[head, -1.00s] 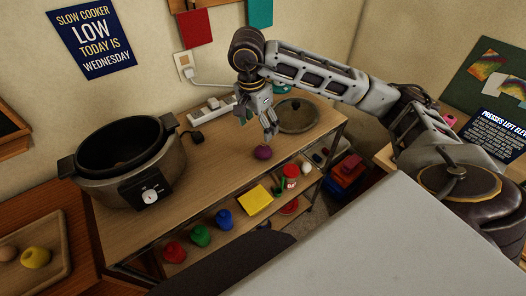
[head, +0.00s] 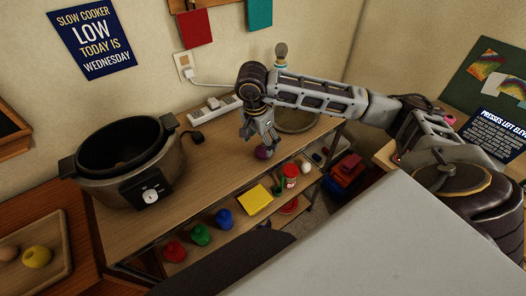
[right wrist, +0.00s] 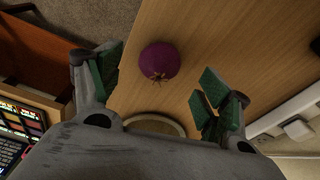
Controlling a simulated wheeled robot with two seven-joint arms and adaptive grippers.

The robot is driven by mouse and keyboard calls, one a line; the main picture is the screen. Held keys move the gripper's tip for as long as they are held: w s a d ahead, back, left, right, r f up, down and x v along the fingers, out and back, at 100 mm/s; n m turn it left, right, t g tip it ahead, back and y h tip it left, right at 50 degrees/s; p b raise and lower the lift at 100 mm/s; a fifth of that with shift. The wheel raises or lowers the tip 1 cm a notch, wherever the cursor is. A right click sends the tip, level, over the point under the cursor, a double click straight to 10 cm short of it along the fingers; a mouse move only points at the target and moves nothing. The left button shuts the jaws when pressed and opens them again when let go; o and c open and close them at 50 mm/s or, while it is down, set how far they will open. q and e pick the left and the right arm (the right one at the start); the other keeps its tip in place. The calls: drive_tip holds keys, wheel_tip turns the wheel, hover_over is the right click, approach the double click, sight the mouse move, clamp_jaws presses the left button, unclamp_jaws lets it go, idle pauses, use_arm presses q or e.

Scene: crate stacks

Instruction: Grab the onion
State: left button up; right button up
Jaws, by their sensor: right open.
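The onion (head: 262,152) is small, round and purple-red. It sits on the wooden cart top near its front edge. In the right wrist view the onion (right wrist: 160,60) shows with its root tuft, ahead of and between the two green-padded fingers. My right gripper (head: 259,138) is open and points down just over the onion, partly hiding it in the head view. In the right wrist view the fingers of my right gripper (right wrist: 157,82) are wide apart with nothing between the pads. I cannot tell whether a finger touches the onion. My left gripper is not in view.
A slow cooker (head: 123,162) stands at the left of the cart top. A power strip (head: 214,108) lies at the back. A round lid (head: 296,121) lies behind my right gripper. The lower shelf holds a yellow block (head: 254,198) and several coloured items. The middle top is clear.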

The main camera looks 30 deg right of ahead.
sight(263, 146)
drive_tip(key=shift+w+d+f+p, duration=0.1)
drive_tip(key=shift+d+f+p, duration=0.15)
drive_tip(key=shift+f, duration=0.65)
drive_tip(key=shift+w+d+f+p, duration=0.1)
drive_tip(key=shift+d+f+p, duration=0.1)
drive_tip(key=shift+f, duration=1.5)
drive_tip(key=c, duration=1.2)
